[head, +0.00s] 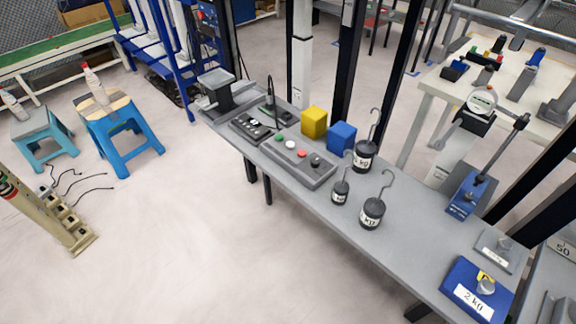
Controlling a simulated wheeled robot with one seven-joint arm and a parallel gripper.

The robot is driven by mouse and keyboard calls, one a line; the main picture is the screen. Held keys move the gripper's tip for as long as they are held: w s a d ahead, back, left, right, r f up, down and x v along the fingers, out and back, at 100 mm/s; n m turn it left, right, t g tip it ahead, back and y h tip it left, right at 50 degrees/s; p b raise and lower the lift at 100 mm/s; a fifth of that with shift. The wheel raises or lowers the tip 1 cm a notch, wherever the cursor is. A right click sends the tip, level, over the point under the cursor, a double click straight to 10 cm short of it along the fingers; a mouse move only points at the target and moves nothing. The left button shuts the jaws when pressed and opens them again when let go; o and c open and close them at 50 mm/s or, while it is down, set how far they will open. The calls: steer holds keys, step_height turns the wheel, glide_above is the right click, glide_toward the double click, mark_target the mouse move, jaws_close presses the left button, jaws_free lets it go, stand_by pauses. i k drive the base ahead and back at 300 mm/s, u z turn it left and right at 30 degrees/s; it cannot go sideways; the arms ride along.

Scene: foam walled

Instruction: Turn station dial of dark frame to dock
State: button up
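A dark frame of black posts (358,60) rises behind a long grey bench. On the bench, a grey control box (297,172) carries green, white and red buttons and a dark round knob (315,161) at its right end. The knob may be the station dial; its marks and pointer are too small to read. A round white-faced gauge (483,98) sits on a separate stand at the right. No label reading "dock" can be made out. My gripper is not in view.
The grey bench (345,212) also bears a yellow cube (314,122), a blue cube (341,138), several black hooked weights (372,213) and a blue 2 kg plate (478,290). Blue stools (125,140) stand at left. The floor (190,235) before the bench is clear.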

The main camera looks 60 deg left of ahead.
mark_target(315, 162)
steer(key=u, duration=0.1)
steer(key=k, duration=0.15)
steer(key=u, duration=3)
steer(key=k, duration=0.9)
steer(key=z, duration=0.95)
steer(key=i, duration=1)
steer(key=z, duration=0.05)
